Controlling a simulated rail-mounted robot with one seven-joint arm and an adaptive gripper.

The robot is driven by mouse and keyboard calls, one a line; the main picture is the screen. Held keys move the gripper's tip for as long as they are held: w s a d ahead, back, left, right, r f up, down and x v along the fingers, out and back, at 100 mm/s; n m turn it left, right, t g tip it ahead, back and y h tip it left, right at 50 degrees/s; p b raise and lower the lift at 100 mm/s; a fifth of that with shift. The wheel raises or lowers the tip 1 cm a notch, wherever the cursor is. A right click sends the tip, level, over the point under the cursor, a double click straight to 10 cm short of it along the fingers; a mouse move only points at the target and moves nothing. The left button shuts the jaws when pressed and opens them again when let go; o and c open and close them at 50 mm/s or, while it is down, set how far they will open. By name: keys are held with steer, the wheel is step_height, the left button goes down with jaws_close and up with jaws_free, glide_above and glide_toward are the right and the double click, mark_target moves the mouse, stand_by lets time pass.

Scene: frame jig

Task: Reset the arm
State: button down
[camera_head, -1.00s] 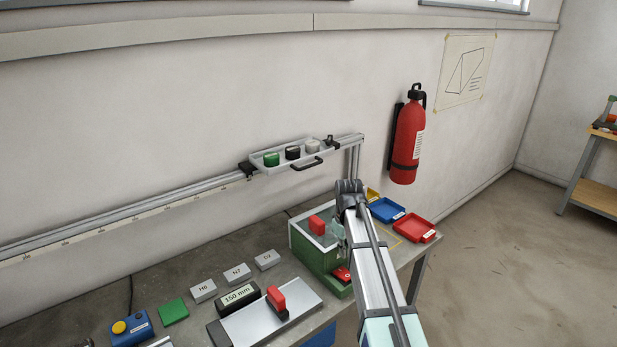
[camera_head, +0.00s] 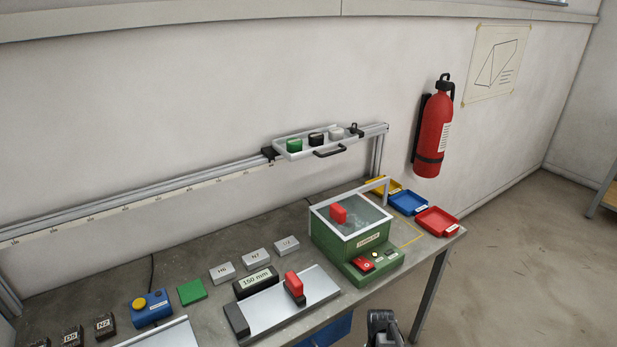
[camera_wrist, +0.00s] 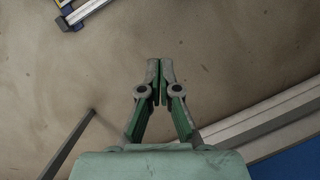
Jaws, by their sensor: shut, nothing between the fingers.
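My gripper (camera_wrist: 160,82) shows in the wrist view with its two green and grey fingers together, nothing between them. It hangs over bare brown floor (camera_wrist: 225,55), clear of any object. In the head view only a dark grey part of my arm shows at the bottom edge, in front of the bench (camera_head: 190,275); I cannot make out the fingers there.
On the bench stand a green box with a clear lid (camera_head: 345,248), a metal plate with a red handle (camera_head: 270,312), and red (camera_head: 437,222) and blue (camera_head: 408,203) trays. A rail-mounted tray (camera_head: 295,153) hangs above. A fire extinguisher (camera_head: 434,130) is on the wall.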

steer(key=s+a+f+g, duration=0.1)
steer(key=s+f, duration=0.2)
steer(key=s, duration=0.5)
steer(key=s+a+f+m+g+b, duration=0.1)
steer(key=s+f, duration=0.3)
steer(key=s, duration=0.5)
steer(key=s+a+f+g, duration=0.1)
steer(key=s+f, duration=0.2)
steer(key=s, duration=0.5)
steer(key=shift+s+f+m, duration=0.3)
steer(key=shift+s+f, duration=0.05)
steer(key=shift+s, duration=0.05)
